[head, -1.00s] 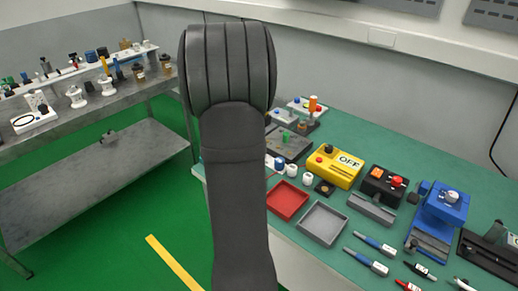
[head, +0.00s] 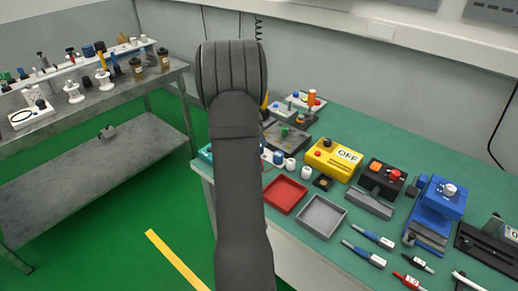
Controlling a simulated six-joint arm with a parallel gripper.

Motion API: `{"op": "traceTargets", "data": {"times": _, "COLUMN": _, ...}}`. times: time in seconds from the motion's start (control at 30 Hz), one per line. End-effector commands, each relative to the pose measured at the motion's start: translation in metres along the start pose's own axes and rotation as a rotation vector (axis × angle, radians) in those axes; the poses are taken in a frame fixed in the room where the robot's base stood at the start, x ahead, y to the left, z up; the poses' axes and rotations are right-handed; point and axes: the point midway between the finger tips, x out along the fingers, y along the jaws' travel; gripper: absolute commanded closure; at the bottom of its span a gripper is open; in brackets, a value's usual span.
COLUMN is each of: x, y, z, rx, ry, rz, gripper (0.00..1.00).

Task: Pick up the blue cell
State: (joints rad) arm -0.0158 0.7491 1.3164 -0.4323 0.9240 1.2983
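A small blue-topped cylinder (head: 278,157), which may be the blue cell, stands on the green bench just right of my arm, beside small white cylinders (head: 291,164). I cannot tell for certain that it is the cell. Blue cylindrical pieces (head: 100,47) also stand on the raised shelf at the left. My dark grey arm rises through the middle of the head view and covers part of the bench's left end. My gripper cannot be made out, so its fingers and anything in them are hidden.
A red tray (head: 285,195) and a grey tray (head: 321,216) lie empty on the bench. Behind them stands a yellow OFF box (head: 333,159). A blue device (head: 437,205) and several pens (head: 374,239) are at the right. A grey metal table (head: 70,95) is at left.

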Motion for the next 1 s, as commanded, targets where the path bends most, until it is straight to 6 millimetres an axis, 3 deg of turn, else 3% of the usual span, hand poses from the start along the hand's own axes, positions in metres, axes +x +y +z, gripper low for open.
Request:
{"op": "traceTargets", "data": {"times": 0.17, "x": 0.013, "y": 0.000, "z": 0.003, "rx": -0.001, "ry": 0.000, "rz": 0.001, "gripper": 0.39}}
{"op": "traceTargets", "data": {"times": 0.4, "x": 0.048, "y": 0.000, "z": 0.007, "rx": 0.001, "ry": -0.002, "rz": 0.001, "gripper": 0.39}}
{"op": "traceTargets", "data": {"times": 0.67, "x": 0.052, "y": 0.000, "z": 0.007, "rx": 0.000, "ry": 0.000, "rz": -0.002, "gripper": 0.39}}
{"op": "traceTargets", "data": {"times": 0.9, "x": 0.052, "y": 0.000, "z": 0.007, "rx": 0.000, "ry": -0.001, "rz": -0.001, "gripper": 0.87}}
{"op": "traceTargets", "data": {"times": 1.0, "x": 0.051, "y": 0.000, "z": 0.007, "rx": 0.000, "ry": 0.000, "rz": -0.002, "gripper": 0.89}}
